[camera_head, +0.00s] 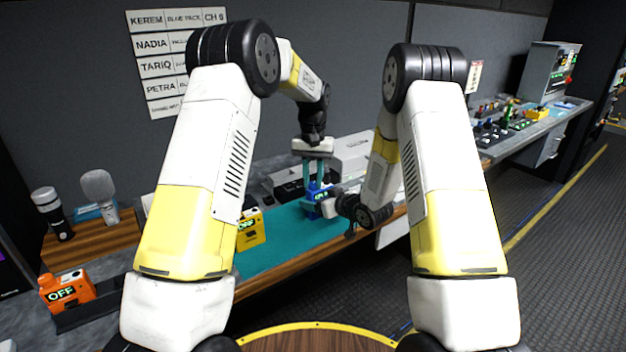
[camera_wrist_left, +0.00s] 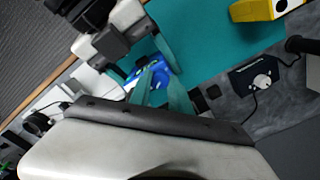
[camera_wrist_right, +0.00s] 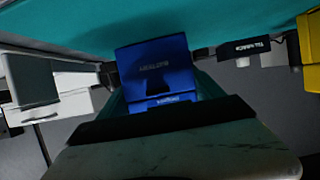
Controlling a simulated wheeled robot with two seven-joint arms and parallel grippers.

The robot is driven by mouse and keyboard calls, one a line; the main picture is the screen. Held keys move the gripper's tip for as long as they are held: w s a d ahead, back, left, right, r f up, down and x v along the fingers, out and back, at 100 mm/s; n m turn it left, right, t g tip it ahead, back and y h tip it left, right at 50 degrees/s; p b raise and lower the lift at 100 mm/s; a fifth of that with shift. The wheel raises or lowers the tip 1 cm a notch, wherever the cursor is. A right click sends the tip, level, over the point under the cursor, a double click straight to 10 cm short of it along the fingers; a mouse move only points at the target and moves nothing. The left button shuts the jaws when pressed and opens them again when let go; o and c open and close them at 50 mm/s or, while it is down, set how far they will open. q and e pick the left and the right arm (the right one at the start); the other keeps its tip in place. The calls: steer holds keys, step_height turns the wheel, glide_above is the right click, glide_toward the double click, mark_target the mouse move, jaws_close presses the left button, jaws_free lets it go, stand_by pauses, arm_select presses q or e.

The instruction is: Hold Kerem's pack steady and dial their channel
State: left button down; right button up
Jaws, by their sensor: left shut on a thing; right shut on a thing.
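The blue pack (camera_head: 316,207) stands upright on the teal mat (camera_head: 277,247). Its small display is lit, but I cannot read it surely. My left gripper (camera_head: 318,178) points down from above, its teal fingers shut at the pack's top; they hide whatever they grasp there. The blue pack also shows beyond those fingers in the left wrist view (camera_wrist_left: 160,58). My right gripper (camera_head: 330,205) comes in low from the right, shut on the pack's body. The right wrist view shows the pack's face with a battery label (camera_wrist_right: 153,68). The name board (camera_head: 165,19) reads Kerem, blue pack, CH 6.
A yellow pack (camera_head: 250,232) showing OFF stands left on the mat. An orange pack (camera_head: 66,292), also OFF, sits in a dark holder at far left. Microphones (camera_head: 99,190) stand on a wooden block. Grey equipment is behind the mat; a control desk (camera_head: 520,125) stands right.

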mark_target(313, 183)
arm_select(q)
steer(key=m, duration=0.6)
steer(key=shift+w+a, duration=0.1)
steer(key=shift+m, duration=0.3)
stand_by(0.3)
steer(key=c, duration=1.2)
jaws_free()
steer(key=shift+r, duration=0.1)
step_height(313, 183, up, 12)
steer(key=shift+f, duration=0.1)
